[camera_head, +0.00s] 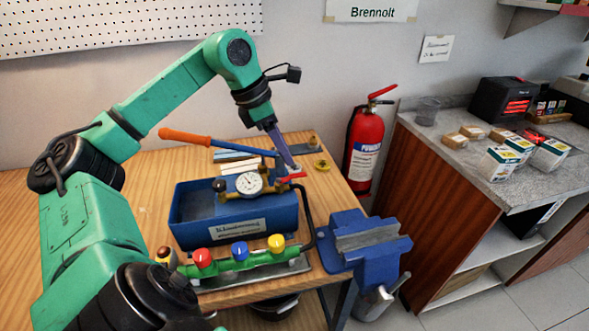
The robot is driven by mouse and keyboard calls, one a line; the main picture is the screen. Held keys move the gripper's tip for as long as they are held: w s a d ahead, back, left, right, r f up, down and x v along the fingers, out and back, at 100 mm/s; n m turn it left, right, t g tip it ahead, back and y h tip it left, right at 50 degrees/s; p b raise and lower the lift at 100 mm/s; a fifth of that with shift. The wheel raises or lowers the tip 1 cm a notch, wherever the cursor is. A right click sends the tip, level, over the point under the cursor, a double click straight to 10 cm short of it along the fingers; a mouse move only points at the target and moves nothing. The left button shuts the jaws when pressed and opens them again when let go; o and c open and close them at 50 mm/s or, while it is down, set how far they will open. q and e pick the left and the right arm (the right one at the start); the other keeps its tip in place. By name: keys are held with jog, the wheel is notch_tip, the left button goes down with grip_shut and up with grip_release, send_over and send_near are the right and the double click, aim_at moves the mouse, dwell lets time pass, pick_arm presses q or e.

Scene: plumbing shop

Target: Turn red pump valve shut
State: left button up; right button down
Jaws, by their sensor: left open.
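The blue test pump (185,205) stands on the wooden bench, with a round pressure gauge (249,183) and brass fittings on top. The red pump valve (293,177) is a small red lever at the right end of the fittings, lying roughly sideways in the picture. My left gripper (291,166) points down from above, its purple-blue fingers just above and close to the red valve. It is open and holds nothing that I can see. I cannot tell whether a finger touches the lever. My right gripper is out of view.
The pump's orange-handled lever (186,137) extends left behind the gauge. In front lies a green manifold (262,259) with red, blue and yellow knobs. A blue vise (365,245) sits at the bench's right corner. A fire extinguisher (364,143) stands beyond.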

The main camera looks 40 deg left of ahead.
aim_at(298, 174)
pick_arm(q)
jog(key=x, duration=0.4)
jog(key=a+x, duration=0.1)
jog(key=x, duration=0.1)
jog(key=shift+w+d+f, duration=0.1)
jog(key=shift+w+f, duration=0.05)
jog(key=shift+w, duration=0.25)
jog(key=shift+d+f+p, duration=0.3)
jog(key=shift+a+f, duration=0.1)
grip_shut()
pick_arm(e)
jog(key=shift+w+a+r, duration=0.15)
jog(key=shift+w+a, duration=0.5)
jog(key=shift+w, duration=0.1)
